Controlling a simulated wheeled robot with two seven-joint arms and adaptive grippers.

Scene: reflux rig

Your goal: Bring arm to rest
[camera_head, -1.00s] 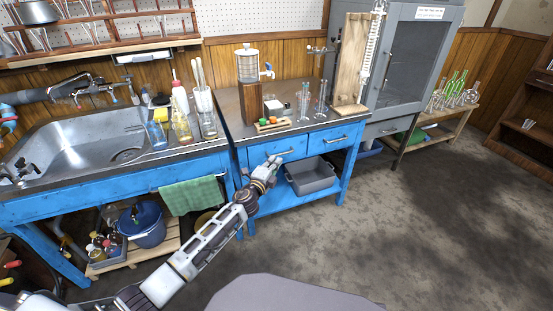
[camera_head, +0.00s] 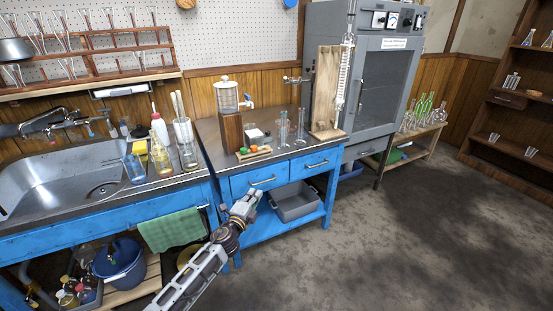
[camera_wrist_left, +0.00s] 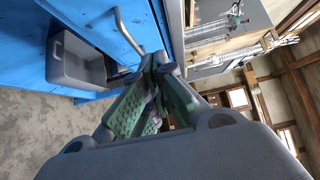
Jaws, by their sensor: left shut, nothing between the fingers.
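My left gripper (camera_head: 246,199) is in front of the blue bench (camera_head: 232,187), just below its left drawer handle. In the left wrist view its green-padded fingers (camera_wrist_left: 152,82) are together with nothing between them. A drawer handle (camera_wrist_left: 130,32) shows just beyond the fingertips there; whether they touch it I cannot tell. The left arm reaches up from the bottom of the head view. My right gripper is not in view.
A grey bin (camera_head: 297,203) sits on the bench's lower shelf. Glass cylinders and a wooden condenser board (camera_head: 325,90) stand on top. A green towel (camera_head: 172,230) hangs left of the arm. The floor (camera_head: 420,240) at right is clear.

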